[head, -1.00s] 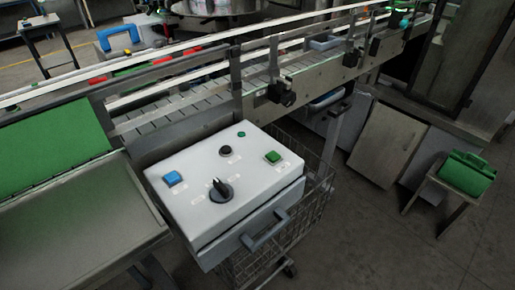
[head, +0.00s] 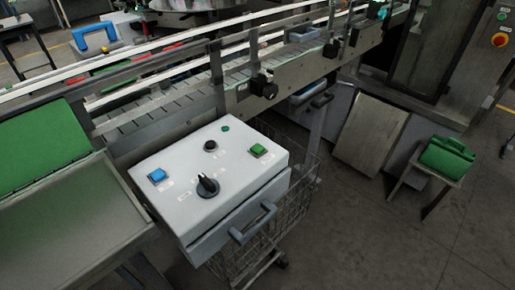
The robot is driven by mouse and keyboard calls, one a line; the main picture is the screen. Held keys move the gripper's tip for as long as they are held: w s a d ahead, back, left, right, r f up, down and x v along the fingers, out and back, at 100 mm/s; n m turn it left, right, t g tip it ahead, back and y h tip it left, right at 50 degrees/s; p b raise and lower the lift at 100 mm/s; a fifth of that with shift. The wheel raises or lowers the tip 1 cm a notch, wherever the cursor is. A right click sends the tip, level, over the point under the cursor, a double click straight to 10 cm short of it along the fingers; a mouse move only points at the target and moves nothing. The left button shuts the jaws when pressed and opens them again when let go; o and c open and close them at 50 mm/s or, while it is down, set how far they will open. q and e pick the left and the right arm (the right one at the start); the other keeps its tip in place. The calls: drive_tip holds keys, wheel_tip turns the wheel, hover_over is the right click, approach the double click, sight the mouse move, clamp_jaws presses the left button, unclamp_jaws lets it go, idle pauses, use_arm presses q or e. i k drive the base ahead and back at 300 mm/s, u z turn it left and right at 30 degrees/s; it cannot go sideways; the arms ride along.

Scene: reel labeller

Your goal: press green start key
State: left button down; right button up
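A white control box (head: 179,203) stands in the middle of the head view, in front of the conveyor. A black rotary knob (head: 208,186) sits near the front middle. A small round black button (head: 210,146) and a small round green button or lamp (head: 225,128) are toward the back. The labels are too small to read. Neither of my grippers is in view.
A conveyor (head: 150,122) with metal rails runs behind the box. A metal table (head: 70,222) stands close on the left. A wire cart (head: 262,245) is under the box. A green case (head: 447,156) rests on a stool at the right. Floor is clear at the lower right.

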sight(256, 149)
drive_tip(key=u, duration=2.8)
drive_tip(key=k, duration=1.5)
drive_tip(key=z, duration=1.85)
drive_tip(key=i, duration=0.5)
